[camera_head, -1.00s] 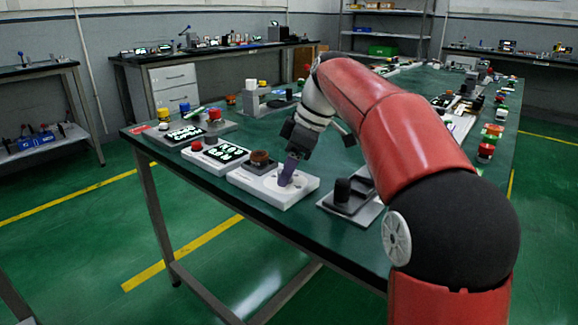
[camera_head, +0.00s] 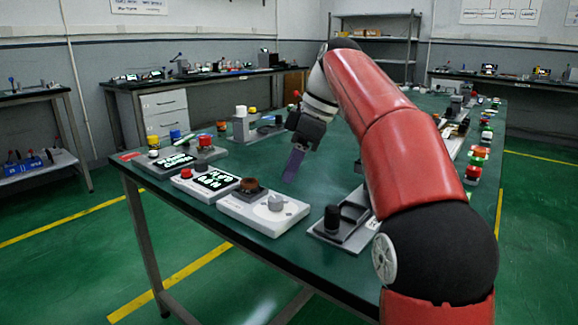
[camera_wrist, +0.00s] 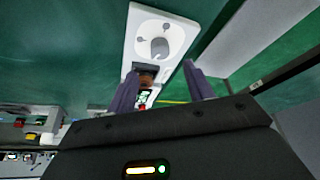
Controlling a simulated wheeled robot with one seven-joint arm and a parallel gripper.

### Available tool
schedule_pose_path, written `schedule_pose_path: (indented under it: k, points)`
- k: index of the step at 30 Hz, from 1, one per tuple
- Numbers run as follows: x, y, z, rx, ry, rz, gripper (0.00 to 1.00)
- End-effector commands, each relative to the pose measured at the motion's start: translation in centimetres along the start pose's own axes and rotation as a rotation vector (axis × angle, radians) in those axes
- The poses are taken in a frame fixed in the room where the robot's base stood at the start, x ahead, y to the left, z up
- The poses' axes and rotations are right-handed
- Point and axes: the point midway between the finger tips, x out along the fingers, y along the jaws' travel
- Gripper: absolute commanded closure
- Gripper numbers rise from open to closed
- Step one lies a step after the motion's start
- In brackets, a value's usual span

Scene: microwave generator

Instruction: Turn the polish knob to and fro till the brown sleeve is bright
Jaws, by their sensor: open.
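A white unit (camera_head: 240,209) lies on the green bench top. It bears a round pale grey knob (camera_head: 275,203) at its right part and a brown sleeve (camera_head: 249,184) on a dark mount at its left end. The sleeve looks brown and dull. My gripper (camera_head: 291,178) is open and empty, with purple fingers pointing down, above and beyond the knob and apart from it. In the wrist view the fingers (camera_wrist: 159,70) show spread, the knob (camera_wrist: 159,48) lies past their tips, and the sleeve (camera_wrist: 146,79) shows partly between them.
A unit with a red button and lit display (camera_head: 212,181) stands left of the white unit. A grey base with a black knob (camera_head: 332,218) stands close on the right. Another grey device (camera_head: 245,125) stands behind. Bare green bench lies behind the white unit.

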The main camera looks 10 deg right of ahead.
Motion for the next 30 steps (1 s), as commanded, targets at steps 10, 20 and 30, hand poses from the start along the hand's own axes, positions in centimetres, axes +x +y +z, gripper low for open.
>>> schedule_pose_path:
  k: [10,20,30]
  points:
    - [0.6,-0.6,-0.5,0.103,-0.032,0.032,0.48]
    - [1.4,-3.3,-1.8,0.743,-0.08,0.301,0.48]
    - [0.8,-4.2,-1.7,1.078,-0.004,0.448,0.48]
